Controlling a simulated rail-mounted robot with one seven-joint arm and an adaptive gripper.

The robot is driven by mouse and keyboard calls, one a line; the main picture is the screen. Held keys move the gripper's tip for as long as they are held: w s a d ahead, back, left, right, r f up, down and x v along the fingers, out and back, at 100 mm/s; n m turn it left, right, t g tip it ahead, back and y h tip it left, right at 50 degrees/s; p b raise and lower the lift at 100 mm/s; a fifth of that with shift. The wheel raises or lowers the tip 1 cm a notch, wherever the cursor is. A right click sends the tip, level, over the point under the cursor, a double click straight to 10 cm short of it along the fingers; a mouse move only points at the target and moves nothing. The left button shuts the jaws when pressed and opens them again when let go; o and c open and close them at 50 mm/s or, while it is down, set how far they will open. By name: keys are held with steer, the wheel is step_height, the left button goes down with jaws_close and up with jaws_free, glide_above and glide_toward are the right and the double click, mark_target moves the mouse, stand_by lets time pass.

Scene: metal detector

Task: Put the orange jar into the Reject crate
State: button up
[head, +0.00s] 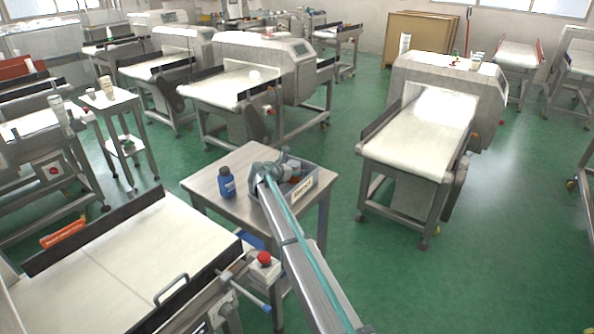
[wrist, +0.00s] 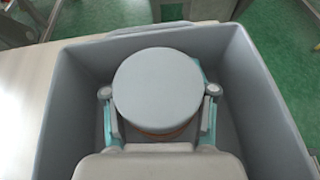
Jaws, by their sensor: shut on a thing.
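The jar (wrist: 155,78) shows from above in the wrist view as a round grey lid with a thin brownish-orange strip of body below it. My gripper (wrist: 158,93) is shut on the jar, one finger on each side. The jar is inside the outline of the grey crate (wrist: 262,110), with the crate's walls around it; I cannot tell whether it touches the floor. In the head view the crate (head: 301,189) has a pale label, too small to read surely, and my arm hides most of its inside.
The crate stands on a steel table (head: 205,181). A blue jar (head: 227,182) stands on that table left of the crate. A conveyor (head: 130,270) with a red button (head: 264,258) is at the front left. Another conveyor (head: 420,140) stands to the right, with open green floor between.

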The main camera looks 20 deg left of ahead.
steer(key=shift+f, duration=0.1)
steer(key=o, duration=1.3)
steer(key=shift+c, duration=0.2)
steer(key=shift+s+r, duration=0.1)
steer(key=shift+r, duration=0.1)
steer(key=b+v, duration=0.1)
steer(key=v, duration=1)
steer(key=shift+s+a+r, duration=0.15)
steer(key=shift+s, duration=0.2)
